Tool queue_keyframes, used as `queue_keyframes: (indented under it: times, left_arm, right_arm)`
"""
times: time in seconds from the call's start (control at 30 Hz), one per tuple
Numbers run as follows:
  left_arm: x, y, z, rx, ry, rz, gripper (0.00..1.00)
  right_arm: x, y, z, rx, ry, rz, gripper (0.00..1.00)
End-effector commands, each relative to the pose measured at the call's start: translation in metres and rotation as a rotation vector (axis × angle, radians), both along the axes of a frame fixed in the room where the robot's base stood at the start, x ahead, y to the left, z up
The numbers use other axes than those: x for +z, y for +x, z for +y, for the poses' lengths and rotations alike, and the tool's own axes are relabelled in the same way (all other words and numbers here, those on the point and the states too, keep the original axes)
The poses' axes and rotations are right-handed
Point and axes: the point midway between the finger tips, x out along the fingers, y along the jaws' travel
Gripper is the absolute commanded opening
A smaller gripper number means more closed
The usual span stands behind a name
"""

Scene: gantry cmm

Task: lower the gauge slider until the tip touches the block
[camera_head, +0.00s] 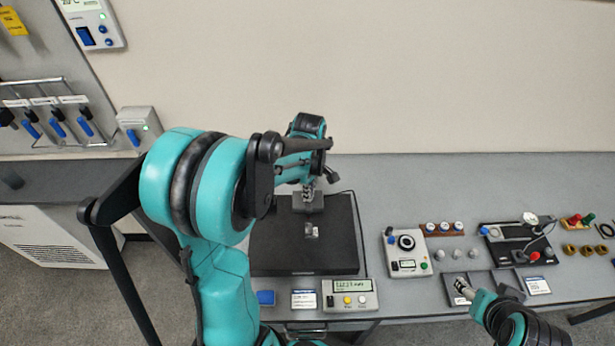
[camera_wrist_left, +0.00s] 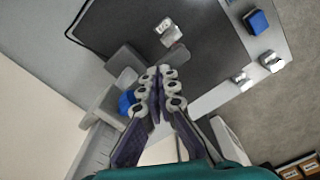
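The gauge stand is a grey post and block (camera_head: 308,202) at the back of a black plate (camera_head: 270,250). It shows in the left wrist view as grey parts (camera_wrist_left: 122,60) with a blue knob (camera_wrist_left: 127,101). A small silver block (camera_head: 311,231) lies on the plate; it also shows in the left wrist view (camera_wrist_left: 168,30). My left gripper (camera_head: 309,187) is over the stand. In the left wrist view its fingers (camera_wrist_left: 159,72) are together, beside the blue knob, with nothing seen between them. The gauge tip is hidden. My right gripper (camera_head: 462,288) is at the bench's front, right of the readout.
A digital readout (camera_head: 349,295) and a blue block (camera_head: 265,297) sit in front of the plate. A control box (camera_head: 405,252) and a black fixture (camera_head: 520,243) stand to the right. The bench behind them is clear.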

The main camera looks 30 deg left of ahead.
Motion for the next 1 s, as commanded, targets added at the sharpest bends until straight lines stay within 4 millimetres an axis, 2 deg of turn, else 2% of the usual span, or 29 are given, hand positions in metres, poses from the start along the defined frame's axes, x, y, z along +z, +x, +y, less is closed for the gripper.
queue_keyframes:
  times: [1.0]
  left_arm:
    - [-0.048,0.000,0.000,0.000,0.000,0.000,0.00]
  right_arm:
    - [-0.042,0.000,0.000,0.000,0.000,0.000,0.58]
